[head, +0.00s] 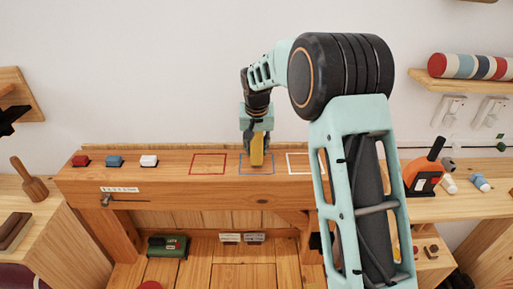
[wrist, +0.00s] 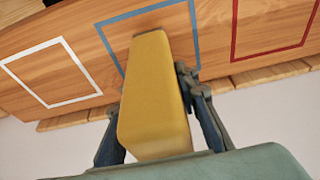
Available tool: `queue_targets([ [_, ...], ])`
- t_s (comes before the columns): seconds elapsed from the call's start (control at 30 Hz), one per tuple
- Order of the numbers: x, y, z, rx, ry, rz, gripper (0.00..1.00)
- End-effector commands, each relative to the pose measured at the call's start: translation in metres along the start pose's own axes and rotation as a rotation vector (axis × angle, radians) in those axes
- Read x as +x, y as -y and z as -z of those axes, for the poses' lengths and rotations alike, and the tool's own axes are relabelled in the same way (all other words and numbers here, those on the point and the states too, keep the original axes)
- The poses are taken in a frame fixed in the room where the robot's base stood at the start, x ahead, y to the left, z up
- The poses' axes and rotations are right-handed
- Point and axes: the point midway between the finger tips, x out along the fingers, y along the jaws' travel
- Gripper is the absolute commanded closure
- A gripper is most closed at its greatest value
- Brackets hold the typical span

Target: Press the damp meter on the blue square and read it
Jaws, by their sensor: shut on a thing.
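My gripper (head: 257,133) is shut on a yellow damp meter (head: 257,152) and holds it pointing down over the timber beam. In the wrist view the damp meter (wrist: 155,95) fills the middle, with a dark finger on each side. Its far end lies inside the blue square (head: 242,163), a thin outline on the beam top. The blue square (wrist: 107,48) is partly hidden behind the meter in the wrist view. I cannot tell whether the tip touches the wood. No display or reading shows on the meter's visible faces.
A red square (head: 191,164) lies left of the blue one, a white square (head: 288,163) right. An orange-and-black tool (head: 424,178) stands at right. My arm hides part of the beam.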

Motion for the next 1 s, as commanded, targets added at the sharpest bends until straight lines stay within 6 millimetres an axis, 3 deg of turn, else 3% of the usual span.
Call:
queue_targets([
  [1.0,0.0088,0.0000,-0.0026,0.000,0.000,0.000,1.00],
])
